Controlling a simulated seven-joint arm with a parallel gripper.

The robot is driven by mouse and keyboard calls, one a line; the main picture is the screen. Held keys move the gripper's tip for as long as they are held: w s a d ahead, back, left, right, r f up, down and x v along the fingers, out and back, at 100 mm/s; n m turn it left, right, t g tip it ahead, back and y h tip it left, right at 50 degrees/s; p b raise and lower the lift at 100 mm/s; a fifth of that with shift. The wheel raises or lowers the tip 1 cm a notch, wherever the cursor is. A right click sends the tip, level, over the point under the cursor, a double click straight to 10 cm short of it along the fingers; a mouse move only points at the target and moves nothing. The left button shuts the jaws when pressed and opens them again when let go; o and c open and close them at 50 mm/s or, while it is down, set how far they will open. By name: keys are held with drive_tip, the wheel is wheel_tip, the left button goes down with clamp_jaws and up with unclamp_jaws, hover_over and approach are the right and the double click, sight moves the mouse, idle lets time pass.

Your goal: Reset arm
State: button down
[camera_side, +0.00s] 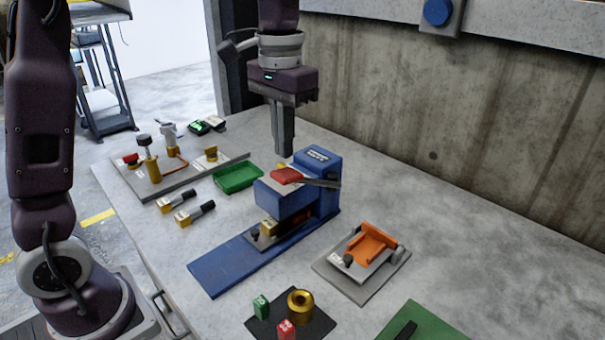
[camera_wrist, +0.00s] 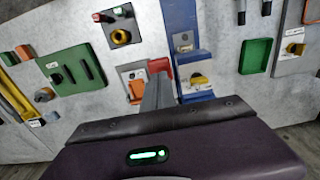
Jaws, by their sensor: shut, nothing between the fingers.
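My gripper (camera_side: 283,148) points down with its fingers shut and nothing between them. In the side view it hangs over or behind the blue press (camera_side: 317,178), near the press's red-tipped lever (camera_side: 286,175); the exact gap cannot be told. In the wrist view my shut fingers (camera_wrist: 157,90) show at the middle, beside the red lever tip (camera_wrist: 161,65). The press stands on a long blue base plate (camera_side: 217,270). A small brass-coloured block (camera_side: 269,228) sits at the press's front, under its head.
A green tray (camera_side: 237,178) and two dark-handled tools (camera_side: 187,213) lie left of the press. A grey fixture board (camera_side: 135,180) is behind them. An orange-and-grey fixture (camera_side: 365,256) stands right. A dark mat (camera_side: 262,325) with a brass ring (camera_side: 300,304) is in front. A concrete wall (camera_side: 450,110) rises behind the table.

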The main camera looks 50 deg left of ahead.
wheel_tip(320, 180, up, 2)
drive_tip(key=shift+r, duration=0.1)
drive_tip(key=shift+s+r, duration=0.1)
drive_tip(key=shift+s, duration=0.1)
drive_tip(key=s+f+t, duration=0.3)
drive_tip(key=s+t, duration=0.2)
drive_tip(key=s, duration=1.5)
drive_tip(key=shift+s+t, duration=0.25)
drive_tip(key=shift+t, duration=0.05)
